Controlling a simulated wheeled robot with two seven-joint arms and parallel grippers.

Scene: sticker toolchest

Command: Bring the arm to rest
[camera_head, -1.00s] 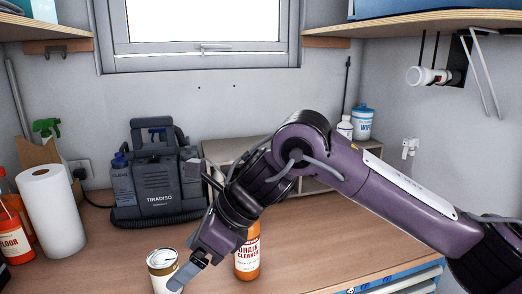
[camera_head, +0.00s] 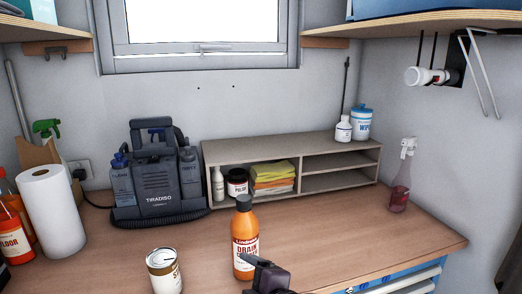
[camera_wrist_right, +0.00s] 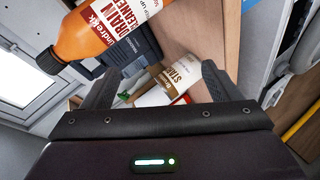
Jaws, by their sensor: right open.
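My right gripper (camera_head: 266,274) shows only in part at the bottom edge of the head view, just in front of the orange drain cleaner bottle (camera_head: 245,246). In the right wrist view my right gripper (camera_wrist_right: 158,84) is open, with nothing held between its two dark fingers. The drain cleaner bottle (camera_wrist_right: 92,32) appears at the upper left of that view, near one finger. A cream and brown can (camera_wrist_right: 166,85) shows beyond the gap between the fingers. Most of my right arm is out of the head view. My left gripper is not in view.
The can (camera_head: 164,270) stands on the wooden worktop (camera_head: 330,235), left of the bottle. A low shelf unit (camera_head: 290,150), a grey machine (camera_head: 155,180), a paper roll (camera_head: 50,210) and a pink spray bottle (camera_head: 399,185) stand further back. The right front of the worktop is clear.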

